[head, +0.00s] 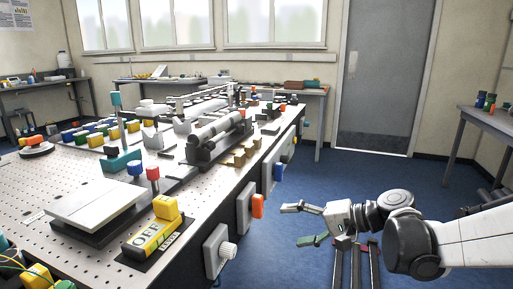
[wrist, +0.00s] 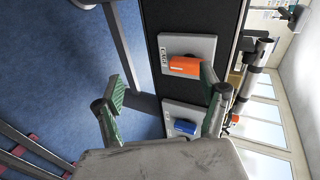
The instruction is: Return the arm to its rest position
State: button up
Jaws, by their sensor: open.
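My gripper (head: 300,223) is at the end of my white and dark grey arm, to the right of the table's front side in the head view. Its two fingers are spread apart, with nothing between them. It is over the blue floor, clear of the table. In the wrist view my gripper (wrist: 163,92) shows two green-padded fingers, wide apart and empty. Beyond them, the picture is turned sideways and shows the table's dark side with an orange switch (wrist: 184,65) on a white plate and a blue switch (wrist: 186,127).
The perforated table (head: 30,220) fills the left, bearing pipes (head: 215,130) and a yellow OFF block (head: 152,238). Open blue floor (head: 330,180) lies behind my gripper. A side table (head: 490,118) stands right.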

jog(key=s+d+n+h, duration=0.1)
jog(key=s+d+h, duration=0.25)
jog(key=s, duration=0.25)
jog(key=s+d+f+n+t+h, duration=0.1)
jog(key=s+d+n+h, duration=0.2)
jog(key=s, duration=0.4)
jog(key=s+d+h, duration=0.3)
jog(key=s+h, duration=0.2)
jog(key=s, duration=0.1)
notch_tip(320, 180, up, 16)
jog(key=p, duration=1.6)
jog(key=shift+s+r+t, duration=0.15)
jog(key=shift+s+t, duration=0.05)
jog(key=shift+t, duration=0.1)
